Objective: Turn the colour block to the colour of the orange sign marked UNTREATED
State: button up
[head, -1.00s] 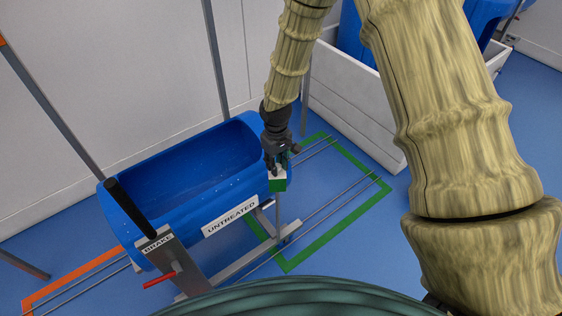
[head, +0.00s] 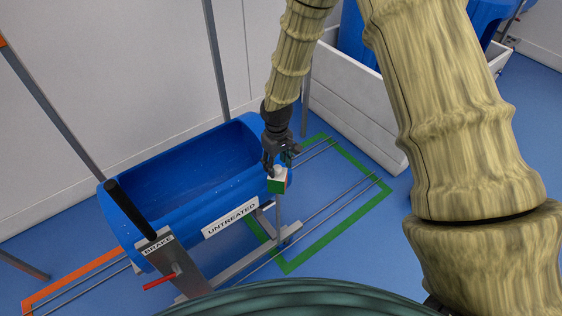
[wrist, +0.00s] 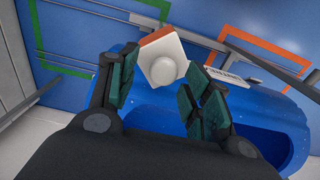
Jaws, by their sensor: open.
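The colour block (head: 278,184) sits on top of a thin post at the right end of the blue tub's carrier. In the wrist view the block (wrist: 161,58) has a white top with a round knob and an orange side. My gripper (head: 281,161) is open just above the block, its fingers (wrist: 160,83) apart on either side of the knob. The UNTREATED label (head: 232,219) on the tub is white; no orange UNTREATED sign is visible.
The blue tub (head: 185,185) stands left of the block. Rails run between an orange floor outline (head: 70,277) and a green one (head: 335,228). A white-walled bin (head: 350,105) stands behind.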

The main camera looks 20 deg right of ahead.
notch_tip(320, 180, up, 12)
dwell(0.6)
jog(key=shift+f, duration=0.1)
